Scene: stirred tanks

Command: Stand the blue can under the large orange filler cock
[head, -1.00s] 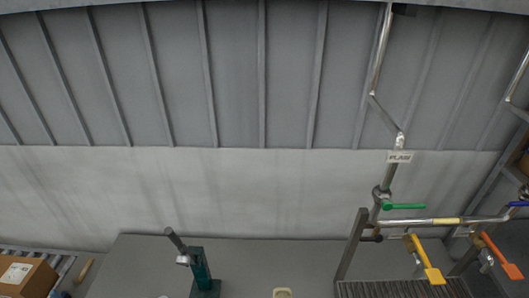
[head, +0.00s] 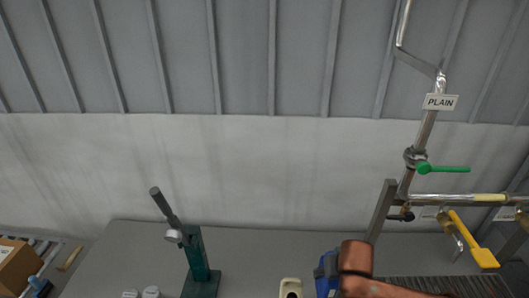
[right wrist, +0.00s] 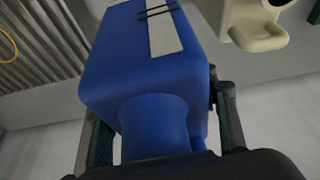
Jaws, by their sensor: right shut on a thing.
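The blue can (head: 327,272) is at the lower middle of the head view, beside my right arm. In the right wrist view, the blue can (right wrist: 145,70) fills the middle, with a pale label strip with dark marks. My right gripper (right wrist: 160,125) has a finger on each side of its narrower blue end and is shut on it. The yellow-handled cock (head: 470,240) hangs from the pipe at the right. The orange-handled cock is not clearly visible now; the pipe runs out of the right edge. My left gripper is not in view.
A slatted grate (head: 430,284) lies under the pipe, with a metal post (head: 382,210) at its left. A cream container (head: 291,288) stands left of the blue can. A green lever press (head: 200,262) stands on the grey bench further left. A green valve handle (head: 445,169) is above.

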